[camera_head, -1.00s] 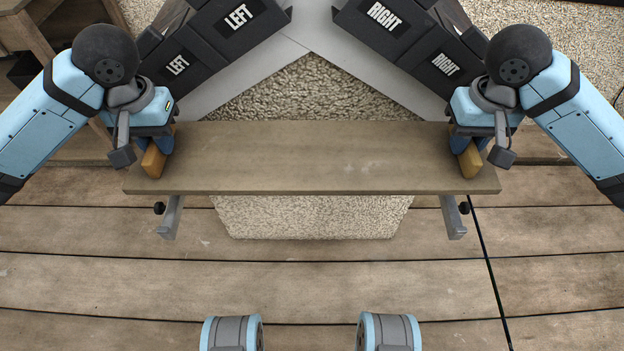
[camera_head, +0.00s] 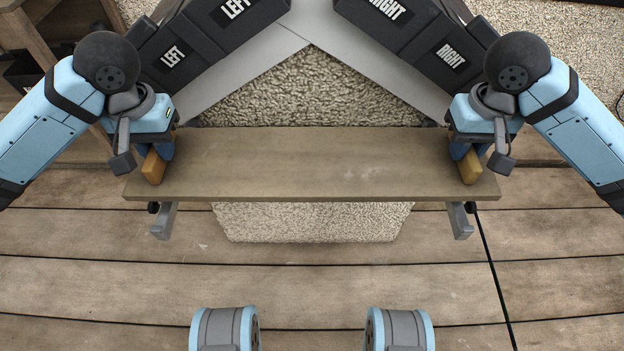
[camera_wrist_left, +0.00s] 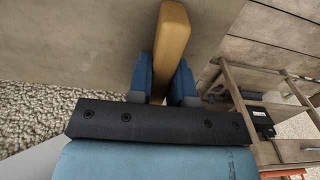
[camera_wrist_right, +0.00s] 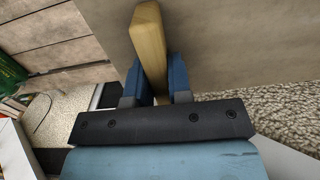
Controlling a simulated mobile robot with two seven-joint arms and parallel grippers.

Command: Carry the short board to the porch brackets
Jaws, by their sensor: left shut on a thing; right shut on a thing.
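The short board (camera_head: 312,165) is a flat brown plank lying level across the head view, with a wooden grip block at each end. My left gripper (camera_head: 161,150) is shut on the left block (camera_head: 153,168); the left wrist view shows this block (camera_wrist_left: 170,45) between the blue fingers. My right gripper (camera_head: 466,149) is shut on the right block (camera_head: 470,168), also seen in the right wrist view (camera_wrist_right: 149,40). Two grey porch brackets, left (camera_head: 164,221) and right (camera_head: 460,221), stick out below the board's front edge. I cannot tell whether the board touches them.
Plank decking (camera_head: 310,285) in front is clear. A wooden frame (camera_head: 40,40) stands at the upper left. A dark line (camera_head: 492,265) crosses the decking at right.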

